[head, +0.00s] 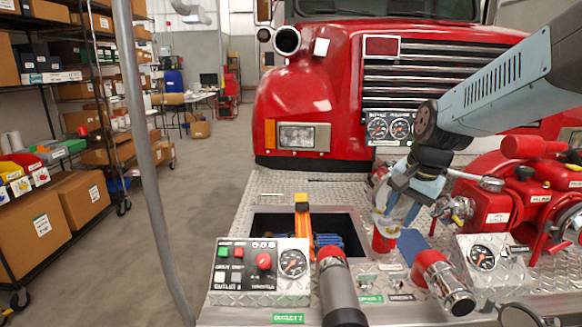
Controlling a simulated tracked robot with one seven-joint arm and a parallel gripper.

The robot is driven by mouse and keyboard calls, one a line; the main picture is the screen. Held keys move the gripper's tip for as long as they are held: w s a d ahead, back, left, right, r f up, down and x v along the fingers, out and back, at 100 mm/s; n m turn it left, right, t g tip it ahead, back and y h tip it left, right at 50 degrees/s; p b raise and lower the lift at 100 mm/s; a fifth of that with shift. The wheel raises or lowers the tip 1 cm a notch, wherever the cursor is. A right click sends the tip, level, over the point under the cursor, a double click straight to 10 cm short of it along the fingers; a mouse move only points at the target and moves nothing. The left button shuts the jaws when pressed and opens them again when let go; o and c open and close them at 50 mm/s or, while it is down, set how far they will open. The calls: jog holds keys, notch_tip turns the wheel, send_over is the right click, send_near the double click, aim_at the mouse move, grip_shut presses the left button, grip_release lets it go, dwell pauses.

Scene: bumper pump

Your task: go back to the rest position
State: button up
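My arm reaches in from the upper right of the head view, with its wrist bent downward. My gripper (390,218) points down over the diamond-plate bumper deck, just right of the recessed bin. A red cylindrical part (383,240) is directly below or between the fingertips. I cannot tell whether they touch it, and the finger gap is too small to read. The red pump (505,200), with its valves and fittings, stands on the deck to the right of my gripper.
A control panel (262,268) with buttons and a gauge is at the front left. Two red-collared outlet pipes (443,283) rise at the front. The recessed bin (265,222) holds orange and blue items. The truck's red front (300,100) stands behind. Shelves with boxes (80,200) line the left; the floor aisle between is clear.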

jog(key=s+r+n+t, duration=0.1)
jog(key=s+r+n, duration=0.1)
jog(key=s+n, duration=0.2)
jog(key=s+r+n+t+h, duration=0.1)
jog(key=s+r+n, duration=0.2)
jog(key=s, duration=0.6)
jog(key=shift+s+n+t+h, duration=0.3)
jog(key=shift+n, duration=0.1)
jog(key=shift+a+r, duration=0.1)
